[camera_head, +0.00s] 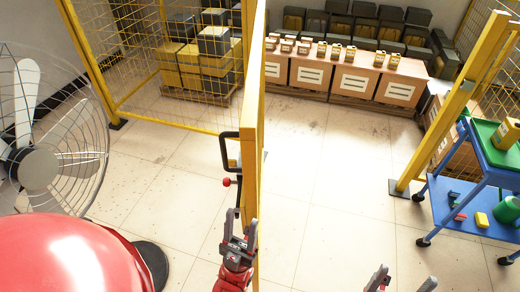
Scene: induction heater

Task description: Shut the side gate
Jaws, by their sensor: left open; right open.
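The side gate (252,100) is a yellow framed panel seen nearly edge-on in the middle of the head view. It stands open, with a wide gap between it and the yellow post (424,150) on the right. A black handle (229,150) with a red knob (228,182) below it sits on the gate's left face. My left gripper (241,222) is open and empty, below the handle and close to the gate frame; I cannot tell whether it touches. My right gripper (404,278) is open and empty at the bottom edge, right of the gate.
A caged fan (40,165) and a red rounded object (65,260) fill the left. A blue cart (475,212) stands at the right beside the post. Cardboard boxes (315,82) line the back. The tiled floor (335,190) between gate and post is clear.

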